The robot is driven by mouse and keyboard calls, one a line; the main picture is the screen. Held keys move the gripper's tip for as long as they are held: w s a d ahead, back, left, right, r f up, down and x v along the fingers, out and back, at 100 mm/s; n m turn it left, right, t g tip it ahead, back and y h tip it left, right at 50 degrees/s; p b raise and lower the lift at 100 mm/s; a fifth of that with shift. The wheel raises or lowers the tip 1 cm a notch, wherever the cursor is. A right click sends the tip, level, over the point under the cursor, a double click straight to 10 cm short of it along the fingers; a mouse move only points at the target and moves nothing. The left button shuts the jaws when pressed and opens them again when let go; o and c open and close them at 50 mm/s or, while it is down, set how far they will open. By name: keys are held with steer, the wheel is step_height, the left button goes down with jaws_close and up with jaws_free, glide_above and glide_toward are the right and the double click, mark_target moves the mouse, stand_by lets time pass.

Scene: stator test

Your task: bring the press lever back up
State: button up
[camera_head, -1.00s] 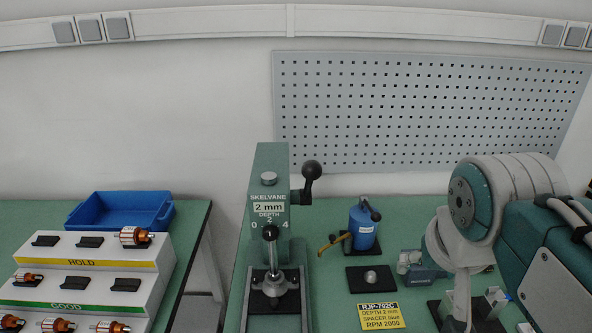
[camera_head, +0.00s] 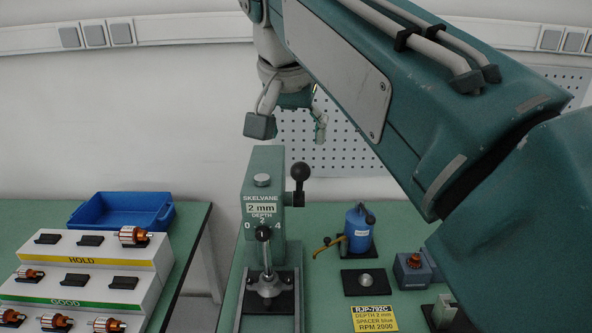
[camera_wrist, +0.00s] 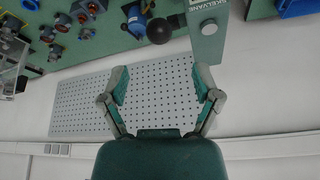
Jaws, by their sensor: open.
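The green press (camera_head: 263,215) stands at the front of the bench, labelled SKELVANE and 2 mm DEPTH. Its side lever ends in a black ball (camera_head: 300,172) at the right of the press head, with the ball above the pivot block. In the wrist view, which is turned upside down, the press head (camera_wrist: 209,28) and black ball (camera_wrist: 160,31) lie at the top. A second dark knob (camera_head: 263,233) stands upright in front of the column. My gripper (camera_head: 291,122) is open and empty, raised above and apart from the press. Both fingers show in the wrist view (camera_wrist: 161,80).
A blue bottle-like device (camera_head: 359,228) with a yellow spout stands right of the press. A yellow label card (camera_head: 375,318) lies before it. A stepped rack (camera_head: 100,262) with several copper rotors and a blue bin (camera_head: 121,210) stand left. A perforated panel (camera_head: 350,150) hangs on the wall.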

mark_target(299, 164)
steer(key=x, duration=0.9)
steer(key=shift+w, duration=0.1)
jaws_close()
